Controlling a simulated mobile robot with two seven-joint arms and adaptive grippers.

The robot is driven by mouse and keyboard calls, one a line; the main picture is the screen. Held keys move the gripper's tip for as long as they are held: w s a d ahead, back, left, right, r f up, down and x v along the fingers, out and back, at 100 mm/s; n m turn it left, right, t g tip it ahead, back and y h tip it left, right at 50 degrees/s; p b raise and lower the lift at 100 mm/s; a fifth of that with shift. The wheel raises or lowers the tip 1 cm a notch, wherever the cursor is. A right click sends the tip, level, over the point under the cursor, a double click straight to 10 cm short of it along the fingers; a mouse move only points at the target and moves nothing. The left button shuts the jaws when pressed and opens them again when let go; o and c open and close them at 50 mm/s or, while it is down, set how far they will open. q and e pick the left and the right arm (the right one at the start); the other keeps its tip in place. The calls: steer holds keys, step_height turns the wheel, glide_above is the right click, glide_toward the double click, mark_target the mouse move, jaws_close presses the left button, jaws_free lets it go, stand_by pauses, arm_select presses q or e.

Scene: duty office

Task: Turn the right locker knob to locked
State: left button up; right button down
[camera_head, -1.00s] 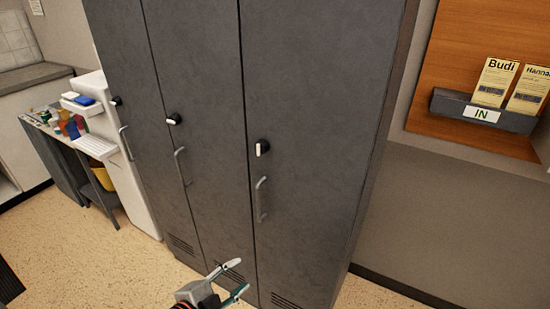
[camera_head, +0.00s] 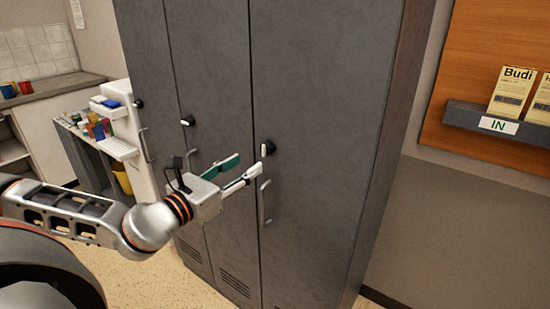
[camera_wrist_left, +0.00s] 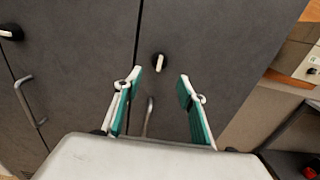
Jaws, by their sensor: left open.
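The right locker knob (camera_head: 267,148) is black with a white grip bar, on the rightmost grey locker door (camera_head: 310,170). In the left wrist view the knob (camera_wrist_left: 159,63) shows between and beyond the two fingers, its white bar close to upright. My left gripper (camera_head: 243,170) is open and empty, its fingertips a little below and left of the knob in the head view. In the left wrist view my left gripper (camera_wrist_left: 160,85) has its fingers wide apart with teal pads, and they appear clear of the knob. My right gripper is not in view.
A door handle (camera_head: 264,203) sits just below the knob. The middle locker knob (camera_head: 187,121) is to the left. A cluttered side table (camera_head: 95,140) stands at left.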

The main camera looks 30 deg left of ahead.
mark_target(263, 153)
arm_select(q)
steer(key=w+b, duration=0.1)
steer(key=b, duration=0.1)
steer(key=w+b, duration=0.1)
steer(key=w, duration=0.1)
steer(key=w+b, duration=0.1)
steer(key=b, duration=0.1)
steer(key=shift+w+f+b, duration=0.3)
steer(key=shift+f, duration=0.1)
steer(key=shift+w+d+b, duration=0.1)
steer(key=shift+w+b, duration=0.25)
steer(key=shift+b, duration=0.05)
steer(key=shift+w+r+b, duration=0.2)
steer(key=shift+w+b, duration=0.15)
steer(key=shift+w, duration=0.5)
steer(key=shift+w+d+r, duration=0.1)
steer(key=shift+w+r, duration=0.05)
steer(key=shift+w, duration=0.2)
steer(key=shift+r, duration=0.1)
steer(key=c, duration=1.1)
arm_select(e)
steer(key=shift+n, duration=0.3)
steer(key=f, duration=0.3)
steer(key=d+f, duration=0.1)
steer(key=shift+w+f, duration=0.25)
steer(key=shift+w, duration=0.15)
